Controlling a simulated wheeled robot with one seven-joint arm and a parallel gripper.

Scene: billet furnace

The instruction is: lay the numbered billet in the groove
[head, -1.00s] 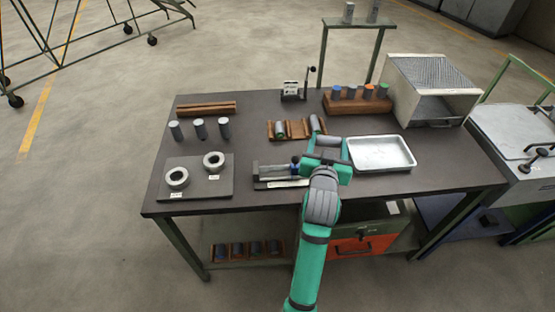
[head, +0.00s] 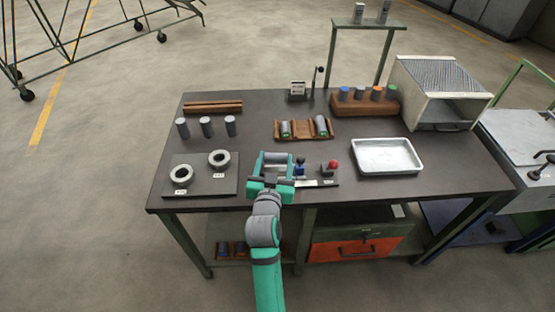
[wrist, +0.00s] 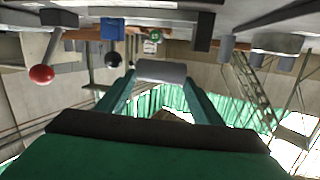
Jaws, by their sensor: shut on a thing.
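My gripper (head: 275,160) is shut on a grey cylindrical billet, which lies crosswise between the fingertips in the wrist view (wrist: 162,71). No number is readable on it. My gripper is over the left part of a low fixture (head: 318,182) at the table's front edge and hides that part.
A metal tray (head: 386,157) lies to the right. A plate with two rings (head: 200,190) and several grey cylinders (head: 206,126) are to the left. A wooden block with coloured cylinders (head: 364,104) and a mesh-topped furnace box (head: 440,95) stand at the back right.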

